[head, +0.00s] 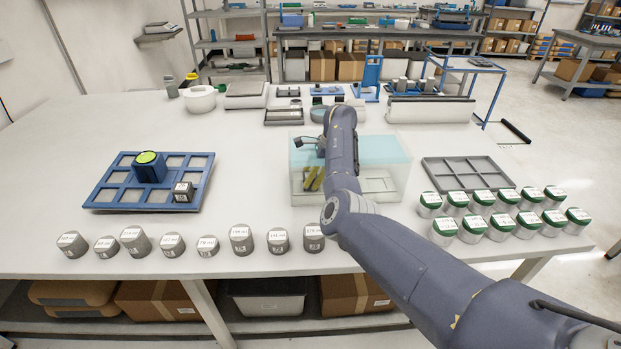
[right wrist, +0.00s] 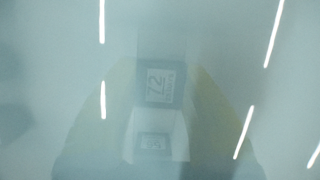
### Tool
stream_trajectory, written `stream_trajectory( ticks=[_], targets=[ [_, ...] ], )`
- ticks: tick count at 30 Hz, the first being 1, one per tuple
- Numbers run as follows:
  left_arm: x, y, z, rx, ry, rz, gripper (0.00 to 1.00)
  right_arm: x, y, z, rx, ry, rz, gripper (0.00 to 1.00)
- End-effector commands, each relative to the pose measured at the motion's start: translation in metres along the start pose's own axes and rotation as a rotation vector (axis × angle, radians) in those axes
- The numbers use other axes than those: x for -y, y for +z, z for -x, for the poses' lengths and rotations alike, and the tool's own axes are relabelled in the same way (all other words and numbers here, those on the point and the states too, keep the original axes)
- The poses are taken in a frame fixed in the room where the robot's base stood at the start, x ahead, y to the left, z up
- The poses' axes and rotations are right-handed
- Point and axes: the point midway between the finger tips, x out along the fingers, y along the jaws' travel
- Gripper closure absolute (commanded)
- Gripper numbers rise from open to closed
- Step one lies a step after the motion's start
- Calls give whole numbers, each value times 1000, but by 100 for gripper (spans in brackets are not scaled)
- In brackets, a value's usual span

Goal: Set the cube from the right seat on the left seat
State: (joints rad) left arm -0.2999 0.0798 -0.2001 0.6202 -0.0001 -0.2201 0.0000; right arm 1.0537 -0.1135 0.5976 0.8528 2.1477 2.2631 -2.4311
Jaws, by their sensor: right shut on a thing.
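A clear case (head: 395,170) with a pale blue see-through top stands in the middle of the table. My right gripper (head: 313,179), with yellow fingers, is low in the left part of this case. A flat, empty-looking right seat (head: 377,185) shows on the case floor to its right. In the hazy right wrist view, the gripper is shut on a grey cube (right wrist: 159,85) with a white label reading 72. A second, smaller label below it may be a reflection. The left seat is hidden by the gripper; I cannot tell whether the cube touches it. My left gripper is out of view.
A blue tray (head: 106,197) at left holds a blue block (head: 150,172) with a green top and a dark labelled cube (head: 183,192). Several grey cylinders line the front edge. Several green-topped jars stand right, before an empty grey rack (head: 464,174).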

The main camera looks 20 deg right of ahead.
Motion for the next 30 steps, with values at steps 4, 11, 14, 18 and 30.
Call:
stream_trajectory(
  ticks=[4, 11, 14, 18, 30],
  targets=[
    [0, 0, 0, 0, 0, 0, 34, 0, 0, 1, 1, -1, 0, 98],
    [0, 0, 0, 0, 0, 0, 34, 0, 0, 0, 1, -1, 0, 98],
    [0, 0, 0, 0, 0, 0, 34, 0, 0, 0, 1, -1, 0, 98],
    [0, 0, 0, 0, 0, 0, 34, 0, 0, -1, 0, -1, 0, 98],
    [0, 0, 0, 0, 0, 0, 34, 0, -1, -2, 0, 0, 0, 34]
  ],
)
